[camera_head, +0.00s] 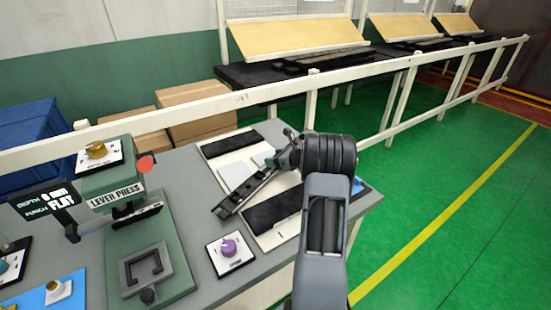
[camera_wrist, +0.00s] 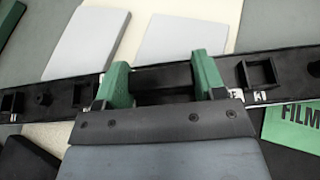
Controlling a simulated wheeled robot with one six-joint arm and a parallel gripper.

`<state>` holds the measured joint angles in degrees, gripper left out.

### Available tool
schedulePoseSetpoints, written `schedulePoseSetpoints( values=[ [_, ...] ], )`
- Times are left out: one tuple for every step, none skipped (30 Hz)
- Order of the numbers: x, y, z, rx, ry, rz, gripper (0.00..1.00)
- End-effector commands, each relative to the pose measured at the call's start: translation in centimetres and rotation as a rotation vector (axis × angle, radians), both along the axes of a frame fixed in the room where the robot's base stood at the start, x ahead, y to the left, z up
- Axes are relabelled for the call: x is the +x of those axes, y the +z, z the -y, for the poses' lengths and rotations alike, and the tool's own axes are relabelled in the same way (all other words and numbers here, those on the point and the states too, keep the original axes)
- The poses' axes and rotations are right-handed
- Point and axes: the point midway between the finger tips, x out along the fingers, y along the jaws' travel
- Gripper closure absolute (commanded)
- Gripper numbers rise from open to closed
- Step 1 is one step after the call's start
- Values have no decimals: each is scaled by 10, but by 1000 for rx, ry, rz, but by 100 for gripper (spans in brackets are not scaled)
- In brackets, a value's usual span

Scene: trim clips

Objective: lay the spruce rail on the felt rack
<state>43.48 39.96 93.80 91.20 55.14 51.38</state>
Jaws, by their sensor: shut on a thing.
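The spruce rail (camera_head: 245,193) is a long dark bar with small square sockets and pegs along it. In the wrist view the rail (camera_wrist: 287,72) crosses the whole picture, slightly tilted. My gripper (camera_head: 273,165) is shut on the rail near its middle, with green fingers (camera_wrist: 163,82) at its edge. What I take for the felt rack is a cream board (camera_head: 280,235) with black pads and pale grey plates. The rail is over this board, slanting across the gap between the black pads. I cannot tell whether it touches the board.
A lever press (camera_head: 117,192) stands left on the grey bench (camera_head: 200,195). A purple knob box (camera_head: 229,248) sits near the board. A green card marked FILM (camera_wrist: 290,125) lies by the rail. A white railing (camera_head: 240,97) runs behind; cardboard boxes (camera_head: 195,105) stand beyond it.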

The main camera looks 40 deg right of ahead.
Motion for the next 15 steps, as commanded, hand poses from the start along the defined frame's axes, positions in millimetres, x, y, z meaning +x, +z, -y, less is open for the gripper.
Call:
schedulePoseSetpoints(
  values=[
    [0,-3,0,-1,0,1,69],
    [0,-3,0,-1,0,1,69],
    [0,-4,0,0,0,0,35],
    [0,-3,0,0,0,0,33],
    [0,-3,0,0,0,0,30],
    [0,-3,0,0,0,0,26],
    [0,-3,0,0,0,0,23],
    [0,-3,0,0,0,0,20],
    [0,-3,0,0,0,0,16],
    [0,-3,0,0,0,0,13],
    [0,-3,0,0,0,0,11],
    [0,-3,0,0,0,0,11],
    [0,-3,0,0,0,0,11],
    [0,-3,0,0,0,0,11],
    [0,-3,0,0,0,0,11]
  ],
)
